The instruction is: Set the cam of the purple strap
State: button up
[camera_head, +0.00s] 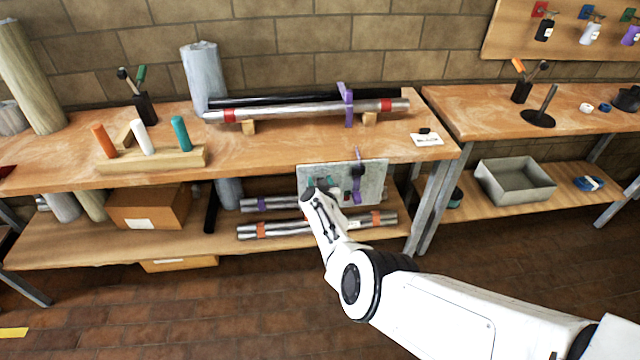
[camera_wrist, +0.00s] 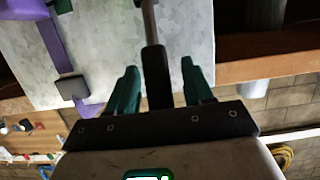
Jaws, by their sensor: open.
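A pale grey plate (camera_head: 375,175) hangs at the front edge of the bench. The purple strap (camera_head: 357,188) runs down its right part, and it also shows in the wrist view (camera_wrist: 58,40) with a black buckle-like block (camera_wrist: 71,87) on it. A black-gripped lever (camera_wrist: 156,72) with a metal rod stands in front of the plate in the wrist view. My gripper (camera_wrist: 159,68) has its teal fingers apart, one on each side of this lever, with gaps showing. Its fingertips hide little of the plate. In the head view my gripper (camera_head: 314,188) is at the plate's left part.
Another purple strap (camera_head: 347,104) goes around the silver tube (camera_head: 290,110) on the bench. A wooden block with orange, white and teal handles (camera_head: 150,158) stands to the left. Tubes with red and purple bands (camera_head: 320,226) lie on the lower shelf behind my arm.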

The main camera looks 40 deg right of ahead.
jog(key=shift+s+a+r+p, duration=0.3)
jog(key=shift+s+a+p, duration=0.1)
jog(key=shift+p, duration=0.3)
jog(key=p+v, duration=0.7)
jog(key=v, duration=0.2)
jog(key=shift+s, duration=0.35)
jog(key=shift+a+f, duration=0.1)
jog(key=shift+f, duration=0.1)
jog(key=shift+c, duration=0.5)
